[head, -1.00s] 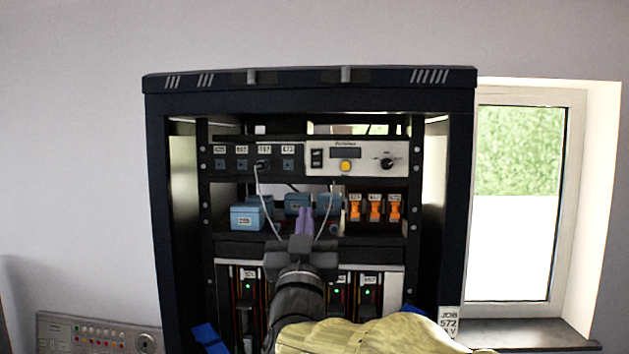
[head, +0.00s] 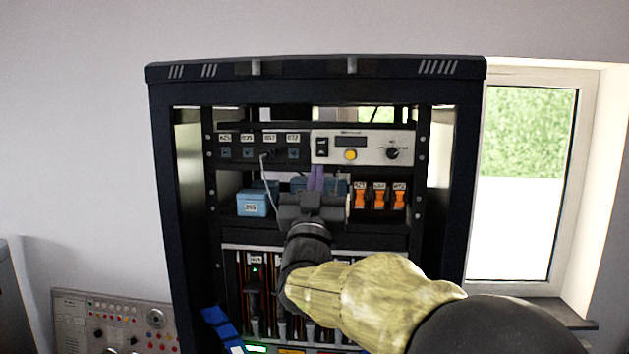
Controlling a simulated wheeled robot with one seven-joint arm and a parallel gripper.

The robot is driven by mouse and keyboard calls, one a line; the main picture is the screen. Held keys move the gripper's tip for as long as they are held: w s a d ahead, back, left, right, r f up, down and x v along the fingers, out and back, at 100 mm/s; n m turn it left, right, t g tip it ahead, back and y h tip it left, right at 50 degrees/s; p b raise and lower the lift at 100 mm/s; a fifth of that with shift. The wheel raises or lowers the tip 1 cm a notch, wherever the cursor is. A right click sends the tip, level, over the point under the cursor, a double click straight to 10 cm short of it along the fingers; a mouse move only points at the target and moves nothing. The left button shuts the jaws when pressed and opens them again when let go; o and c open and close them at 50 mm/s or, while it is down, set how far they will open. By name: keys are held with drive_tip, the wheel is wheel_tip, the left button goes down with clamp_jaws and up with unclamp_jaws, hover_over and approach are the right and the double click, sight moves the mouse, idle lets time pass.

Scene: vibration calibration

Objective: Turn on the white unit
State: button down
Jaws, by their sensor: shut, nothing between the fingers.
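The white unit (head: 372,157) sits in the upper right bay of a black rack. Its front has a black rocker switch (head: 321,147) at the left, a dark display (head: 350,141), a round yellow button (head: 351,155) and a black knob (head: 392,152) at the right. The display looks dark. My gripper (head: 316,172) is shut and empty, its purple fingers pointing up and into the rack. In the picture the fingertips are just below the rocker switch; I cannot tell whether they touch the unit.
A black socket panel (head: 234,154) with a grey cable (head: 268,187) is left of the unit. Below are blue boxes (head: 252,203) and orange switches (head: 379,196). The rack's posts (head: 448,200) flank the bay. A window is at the right, a grey control panel (head: 112,325) at lower left.

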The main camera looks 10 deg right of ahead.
sight(322, 150)
drive_tip(key=w+p, duration=0.1)
drive_tip(key=w, duration=0.1)
drive_tip(key=w+d+r+p, duration=0.1)
drive_tip(key=w+p, duration=0.1)
drive_tip(key=w+d+r+p, duration=0.1)
drive_tip(key=w, duration=0.1)
drive_tip(key=shift+r+p, duration=0.1)
drive_tip(key=shift+p, duration=0.25)
drive_tip(key=shift+w+d, duration=0.1)
drive_tip(key=shift+w, duration=0.2)
drive_tip(key=shift+f, duration=0.2)
drive_tip(key=shift+f, duration=0.1)
